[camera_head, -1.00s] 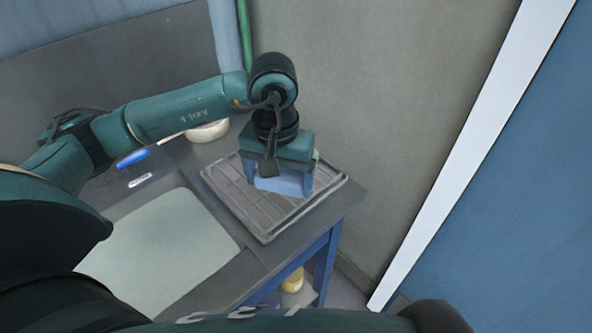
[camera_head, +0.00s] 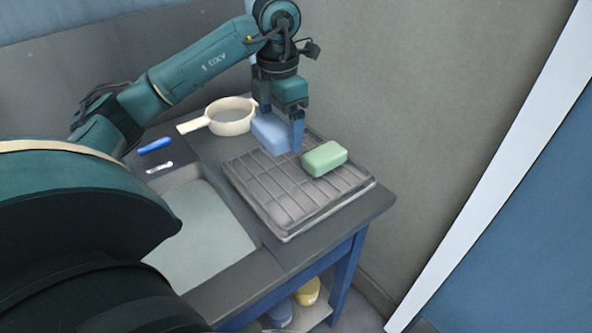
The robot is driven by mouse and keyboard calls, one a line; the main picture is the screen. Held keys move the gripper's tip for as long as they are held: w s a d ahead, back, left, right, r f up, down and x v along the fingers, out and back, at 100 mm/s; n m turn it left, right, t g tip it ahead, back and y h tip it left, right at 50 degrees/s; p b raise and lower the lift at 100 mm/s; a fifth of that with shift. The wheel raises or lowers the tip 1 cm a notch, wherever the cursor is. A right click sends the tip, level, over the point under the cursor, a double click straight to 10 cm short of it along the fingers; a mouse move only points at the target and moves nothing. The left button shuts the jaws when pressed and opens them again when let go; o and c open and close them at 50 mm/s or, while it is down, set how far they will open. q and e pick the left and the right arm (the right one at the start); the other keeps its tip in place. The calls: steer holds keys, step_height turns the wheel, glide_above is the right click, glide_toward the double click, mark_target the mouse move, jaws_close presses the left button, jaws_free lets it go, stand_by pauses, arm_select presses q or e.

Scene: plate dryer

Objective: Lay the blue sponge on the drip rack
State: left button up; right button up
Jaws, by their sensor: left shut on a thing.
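The blue sponge (camera_head: 269,133) is held between the fingers of my left gripper (camera_head: 279,128), which is shut on it. Gripper and sponge are at the far left corner of the grey drip rack (camera_head: 285,192). The sponge looks raised above the rack, but its exact height is hard to tell. One finger covers its right end. My right gripper is not in view.
A green sponge-like block (camera_head: 324,158) lies on the rack's right part. A cream strainer-like pan (camera_head: 231,117) stands behind left, with a blue item (camera_head: 155,145) nearer the sink basin (camera_head: 200,240). The rack's front and middle are clear.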

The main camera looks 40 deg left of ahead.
arm_select(q)
steer(key=b, duration=0.1)
glide_above(282, 175)
steer(key=shift+n, duration=0.3)
step_height(282, 175, down, 5)
steer(key=shift+f, duration=2.45)
steer(key=shift+f, duration=0.1)
steer(key=o, duration=0.8)
